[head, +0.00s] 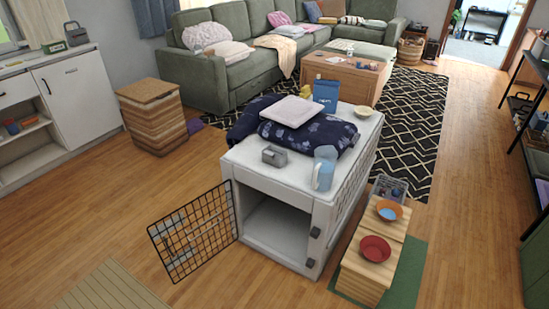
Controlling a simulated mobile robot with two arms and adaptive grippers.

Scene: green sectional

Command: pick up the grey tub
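A small grey boxy thing (275,156) sits on the white top of the pet crate (265,181), near its front left edge. A grey open tub (390,187) with dark things in it stands low behind the wooden bowl stand, right of the crate. I cannot tell for certain which of these is the grey tub. Neither of my grippers shows in the head view.
The crate's wire door (193,232) hangs open to the left. A blue and white jug (324,169), folded dark blue bedding (312,133), a blue bag (326,96) and a small bowl (364,111) crowd its top. The wooden stand (364,283) holds two bowls.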

